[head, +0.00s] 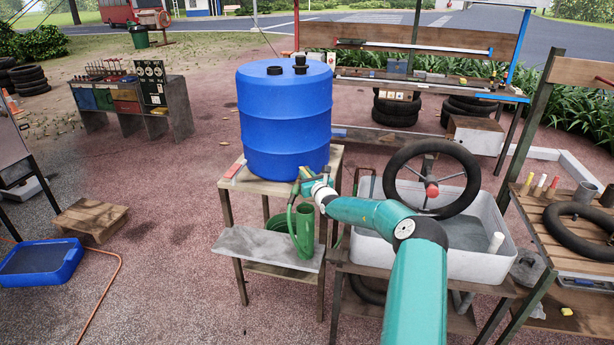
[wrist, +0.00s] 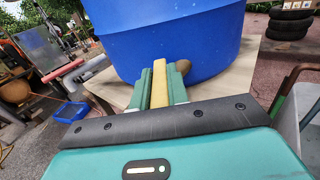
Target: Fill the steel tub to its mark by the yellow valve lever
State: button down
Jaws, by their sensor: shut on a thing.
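The blue barrel (head: 284,120) stands upright on a wooden stand and fills the top of the wrist view (wrist: 165,40). My gripper (head: 307,181) is at the barrel's lower front right. In the wrist view, my gripper's green fingers (wrist: 160,88) are shut on the yellow valve lever (wrist: 159,80), which points towards the barrel. The lever's yellow end (head: 305,172) also shows in the head view. The valve body and spout are hidden. A pale grey tub (head: 480,264), seemingly the steel tub, stands on the bench at right. Its mark and water level cannot be made out.
A black tyre (head: 391,186) on a spoked wheel stands over the tub. A wooden bench (head: 577,240) is at right. Open ground lies at left, with a low pallet (head: 92,214).

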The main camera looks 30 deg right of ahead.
jog(key=c, duration=1.4)
grip_release()
jog(key=shift+r, duration=0.1)
jog(key=shift+o, duration=0.2)
jog(key=s+a, duration=0.1)
jog(key=s, duration=1.2)
jog(key=shift+s+a, duration=0.35)
